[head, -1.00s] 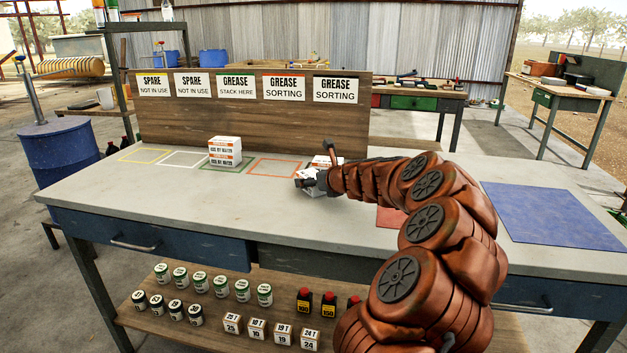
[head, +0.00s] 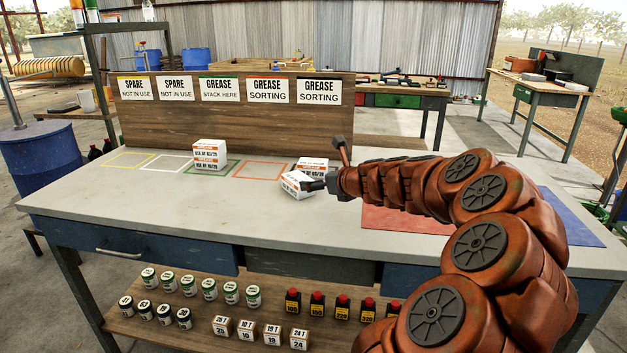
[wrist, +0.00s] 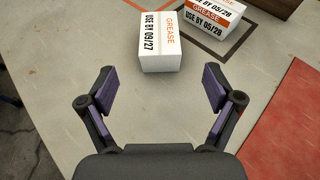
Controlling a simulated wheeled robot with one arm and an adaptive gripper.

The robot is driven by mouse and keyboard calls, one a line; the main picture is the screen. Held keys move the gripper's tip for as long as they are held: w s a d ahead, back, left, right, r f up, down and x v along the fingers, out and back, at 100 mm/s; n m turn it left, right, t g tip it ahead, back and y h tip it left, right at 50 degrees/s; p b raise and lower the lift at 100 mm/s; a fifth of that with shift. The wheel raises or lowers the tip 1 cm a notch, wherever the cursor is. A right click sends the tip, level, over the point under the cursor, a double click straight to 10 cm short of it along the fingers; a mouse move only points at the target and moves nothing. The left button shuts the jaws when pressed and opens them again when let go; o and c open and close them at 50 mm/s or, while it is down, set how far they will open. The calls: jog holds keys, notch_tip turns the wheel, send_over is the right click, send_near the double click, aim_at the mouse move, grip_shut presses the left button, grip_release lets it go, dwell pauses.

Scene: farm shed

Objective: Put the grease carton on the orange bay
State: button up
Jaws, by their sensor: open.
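A white grease carton (head: 296,186) with orange and black print lies at the front of the dark bay. In the wrist view this carton (wrist: 160,45) reads "USE BY 09/27". It sits just ahead of the open fingers of my gripper (wrist: 158,85), centred between them and not gripped. In the head view my gripper (head: 319,185) is low over the bench, right of this carton. The orange bay (head: 263,171) is an empty orange outline to the left.
A carton stack (head: 210,156) stands on the green bay (head: 229,173). The yellow (head: 128,162) and white (head: 166,164) bays are empty. A sign board (head: 235,115) rises behind the bays. A red mat (head: 400,222) and a blue mat (head: 570,220) lie right. The front-left bench top is clear.

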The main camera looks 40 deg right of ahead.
jog(key=shift+s+r, duration=0.2)
jog(key=shift+s, duration=0.15)
jog(key=shift+a, duration=0.1)
